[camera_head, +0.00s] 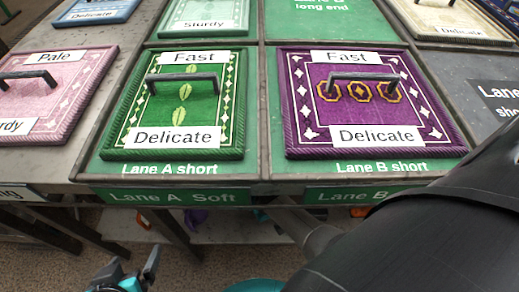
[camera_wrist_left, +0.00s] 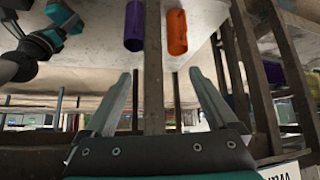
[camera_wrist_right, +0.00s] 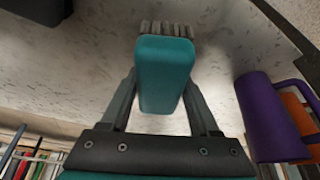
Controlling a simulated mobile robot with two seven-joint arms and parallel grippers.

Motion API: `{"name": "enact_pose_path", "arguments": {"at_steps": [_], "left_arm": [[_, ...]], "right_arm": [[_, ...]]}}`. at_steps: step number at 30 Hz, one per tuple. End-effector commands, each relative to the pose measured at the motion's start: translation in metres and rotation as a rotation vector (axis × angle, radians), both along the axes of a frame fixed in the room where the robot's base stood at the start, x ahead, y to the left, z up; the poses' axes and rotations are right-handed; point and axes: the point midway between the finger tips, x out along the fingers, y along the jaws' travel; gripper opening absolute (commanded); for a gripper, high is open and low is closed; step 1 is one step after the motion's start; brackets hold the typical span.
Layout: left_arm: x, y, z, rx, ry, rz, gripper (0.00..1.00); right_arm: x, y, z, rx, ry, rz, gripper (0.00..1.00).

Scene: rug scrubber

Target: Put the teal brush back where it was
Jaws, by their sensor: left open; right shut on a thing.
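The teal brush (camera_wrist_right: 165,75) is between the fingers of my right gripper (camera_wrist_right: 163,100) in the right wrist view. The gripper is shut on its teal body. Its pale grey bristles stick out beyond the fingers, in front of a pale speckled surface; I cannot tell whether they touch it. In the head view my black right arm hides the right gripper. My left gripper (camera_head: 140,268) is open and empty at the lower left of the head view, below the table front. Its spread fingers (camera_wrist_left: 155,100) also show in the left wrist view.
A pale shelf (camera_head: 240,232) lies under the table. A purple thing (camera_wrist_right: 268,115) and an orange thing (camera_wrist_right: 303,112) are right of the brush. Purple (camera_wrist_left: 134,25) and orange (camera_wrist_left: 176,32) items show either side of a dark post (camera_wrist_left: 154,70). Rugs with handles cover the tabletop.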

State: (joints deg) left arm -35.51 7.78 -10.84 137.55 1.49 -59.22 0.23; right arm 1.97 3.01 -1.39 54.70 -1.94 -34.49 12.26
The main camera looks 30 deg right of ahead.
Motion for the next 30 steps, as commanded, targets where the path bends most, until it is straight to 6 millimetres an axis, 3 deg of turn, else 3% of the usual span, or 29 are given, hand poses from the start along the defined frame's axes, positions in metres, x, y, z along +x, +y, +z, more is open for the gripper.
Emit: {"name": "enact_pose_path", "arguments": {"at_steps": [10, 20, 30], "left_arm": [[0.015, -0.027, 0.001, -0.098, -0.191, -0.028, 0.92], [0.018, -0.037, 0.003, -0.143, -0.271, -0.036, 0.92], [0.020, -0.058, 0.014, -0.264, -0.480, -0.042, 0.92]], "right_arm": [[0.001, 0.000, -0.016, 0.001, -0.002, 0.000, 0.00], [0.000, 0.000, -0.023, 0.001, -0.001, 0.000, 0.00], [0.000, 0.000, -0.040, 0.001, -0.001, 0.000, 0.00]]}}
